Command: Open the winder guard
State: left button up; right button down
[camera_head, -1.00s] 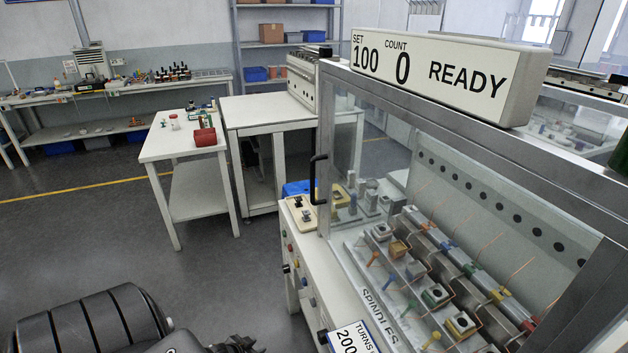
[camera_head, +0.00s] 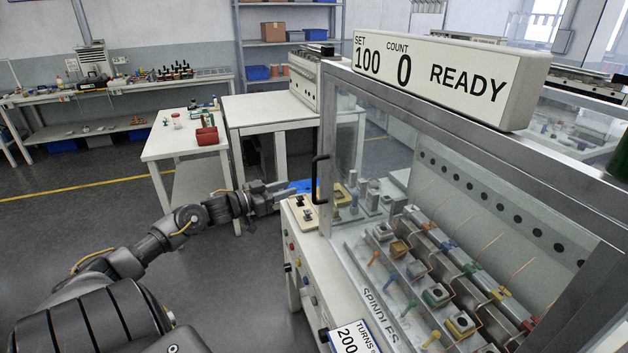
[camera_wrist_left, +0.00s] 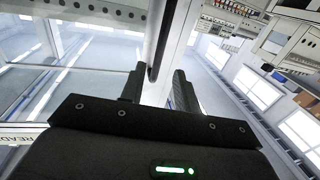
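The winder guard (camera_head: 345,128) is a clear panel in a grey metal frame over the spindles. It looks closed. Its black bar handle (camera_head: 317,180) is upright at the frame's left edge. My left gripper (camera_head: 288,187) is left of the handle, at about its lower end, pointing toward it. In the left wrist view my left gripper (camera_wrist_left: 157,88) has its two fingers apart with nothing held. The dark handle bar (camera_wrist_left: 159,45) shows there between and beyond the fingertips; I cannot tell how far ahead it is. My right gripper is not in view.
The count display (camera_head: 440,78) reads READY on top of the machine.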

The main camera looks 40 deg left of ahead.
pick_arm(q)
jog(key=p, duration=0.2)
send_over(314, 199)
jog(key=a, duration=0.1)
jog(key=shift+w+d+p, duration=0.3)
jog(key=shift+w, duration=0.05)
grip_shut()
